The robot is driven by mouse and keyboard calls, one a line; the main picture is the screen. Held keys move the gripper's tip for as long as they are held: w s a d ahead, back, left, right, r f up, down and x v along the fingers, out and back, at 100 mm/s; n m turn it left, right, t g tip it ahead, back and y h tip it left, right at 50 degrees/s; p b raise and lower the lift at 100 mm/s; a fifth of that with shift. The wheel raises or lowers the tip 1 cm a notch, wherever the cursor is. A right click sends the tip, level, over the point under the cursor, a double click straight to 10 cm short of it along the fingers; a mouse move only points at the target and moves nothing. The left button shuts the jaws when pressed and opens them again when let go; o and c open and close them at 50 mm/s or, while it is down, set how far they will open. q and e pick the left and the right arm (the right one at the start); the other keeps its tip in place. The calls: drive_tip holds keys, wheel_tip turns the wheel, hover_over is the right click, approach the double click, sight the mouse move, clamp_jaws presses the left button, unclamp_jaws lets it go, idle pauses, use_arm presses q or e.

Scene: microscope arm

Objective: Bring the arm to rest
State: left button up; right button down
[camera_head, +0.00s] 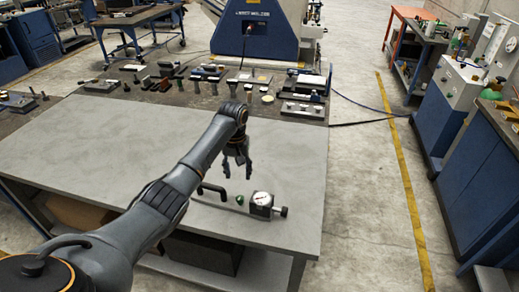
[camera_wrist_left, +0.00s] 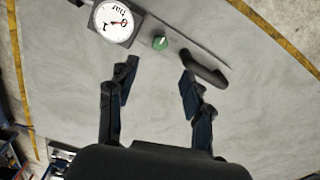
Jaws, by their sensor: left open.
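My left arm (camera_head: 165,200) reaches in from the lower left over the grey table (camera_head: 90,150). Its gripper (camera_head: 237,170) points down, open and empty, above the table near its right part. In the left wrist view the two fingers of the gripper (camera_wrist_left: 156,78) stand well apart, with bare tabletop between them. A gauge with a white dial (camera_head: 262,199), a green knob (camera_head: 239,199) and a black curved handle (camera_head: 212,189) sit together in front of the gripper. They also show in the wrist view: the dial (camera_wrist_left: 114,22), knob (camera_wrist_left: 160,43) and handle (camera_wrist_left: 205,69). My right gripper is not in view.
Several small tools and blocks (camera_head: 300,108) lie on the dark rear bench. A blue machine (camera_head: 255,30) stands behind it. Blue cabinets (camera_head: 480,180) stand at the right, across a floor with a yellow line (camera_head: 403,190). The table's left part is clear.

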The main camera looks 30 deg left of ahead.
use_arm(q)
drive_tip(key=s+d+f+m+t, duration=0.1)
drive_tip(key=s+d+f+m, duration=0.4)
drive_tip(key=s+d+f, duration=0.8)
drive_tip(key=s+d+r+m+t, duration=0.15)
drive_tip(key=s+r, duration=0.25)
drive_tip(key=s, duration=0.7)
drive_tip(key=s+d+r+t, duration=0.15)
drive_tip(key=s+r, duration=0.35)
drive_tip(key=s, duration=0.5)
wheel_tip(320, 180, down, 32)
drive_tip(key=s+d+g+b, duration=0.1)
drive_tip(key=g+b, duration=0.1)
drive_tip(key=b, duration=0.4)
drive_tip(key=s+a+f+b, duration=0.1)
drive_tip(key=s+f+b, duration=0.1)
drive_tip(key=s+f, duration=0.6)
drive_tip(key=s+a+f+g+b, duration=0.1)
drive_tip(key=s+a+f+b, duration=0.1)
drive_tip(key=s+f, duration=0.7)
wheel_tip(320, 180, down, 5)
drive_tip(key=shift+s+f+m+b, duration=0.1)
drive_tip(key=shift+s+m+b, duration=0.2)
drive_tip(key=shift+b, duration=0.3)
